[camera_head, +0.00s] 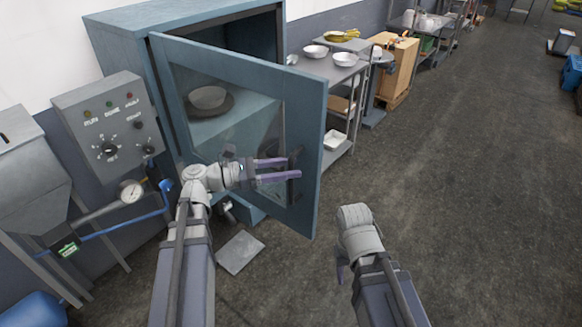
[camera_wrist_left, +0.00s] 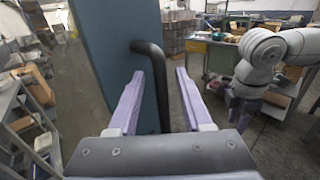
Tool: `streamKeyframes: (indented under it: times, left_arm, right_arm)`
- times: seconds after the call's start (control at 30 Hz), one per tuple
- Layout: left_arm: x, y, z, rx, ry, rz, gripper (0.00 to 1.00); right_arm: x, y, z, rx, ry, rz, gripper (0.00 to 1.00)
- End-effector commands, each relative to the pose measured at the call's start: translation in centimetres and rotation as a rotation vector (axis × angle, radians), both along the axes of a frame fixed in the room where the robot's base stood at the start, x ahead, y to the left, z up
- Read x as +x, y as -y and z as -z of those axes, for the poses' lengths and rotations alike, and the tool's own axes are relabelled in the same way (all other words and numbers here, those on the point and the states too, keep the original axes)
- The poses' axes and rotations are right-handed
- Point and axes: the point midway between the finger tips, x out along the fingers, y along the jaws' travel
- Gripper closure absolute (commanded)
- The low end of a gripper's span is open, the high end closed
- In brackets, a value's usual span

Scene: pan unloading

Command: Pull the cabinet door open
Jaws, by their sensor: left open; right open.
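The blue cabinet (camera_head: 125,38) stands at the left in the head view. Its door (camera_head: 305,130), with a glass window, stands partly open, swung out toward me. The door also shows edge-on in the left wrist view (camera_wrist_left: 105,45). A dark bent handle (camera_wrist_left: 150,55) sticks out from the door. My left gripper (camera_head: 288,168) is open at the door's free side. In its wrist view the handle appears between its two purple fingers (camera_wrist_left: 165,85), with a gap to the right finger. My right gripper (camera_head: 343,262) is low, away from the door, its fingers mostly hidden by its arm.
A bowl on a plate (camera_head: 207,98) shows through the door glass. A grey control box (camera_head: 108,125) and pipes stand left of the cabinet. A metal table (camera_head: 330,70) with bowls stands behind the door.

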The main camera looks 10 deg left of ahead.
Motion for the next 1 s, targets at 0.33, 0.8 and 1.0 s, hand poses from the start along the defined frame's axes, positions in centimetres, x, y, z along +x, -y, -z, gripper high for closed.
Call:
streamKeyframes:
  times: [0.33,0.8,1.0]
  left_arm:
    - [-2.1,-5.1,0.0,0.0,0.0,-0.004,0.5]
    - [-2.7,-6.2,0.0,0.0,0.0,-0.001,0.5]
    - [-2.7,-6.2,0.0,0.0,0.0,-0.001,0.5]
  right_arm:
    - [0.0,0.0,0.0,0.0,0.0,0.0,0.5]
    - [0.0,0.0,0.0,0.0,0.0,0.0,0.5]
    - [0.0,0.0,0.0,0.0,0.0,0.0,0.5]
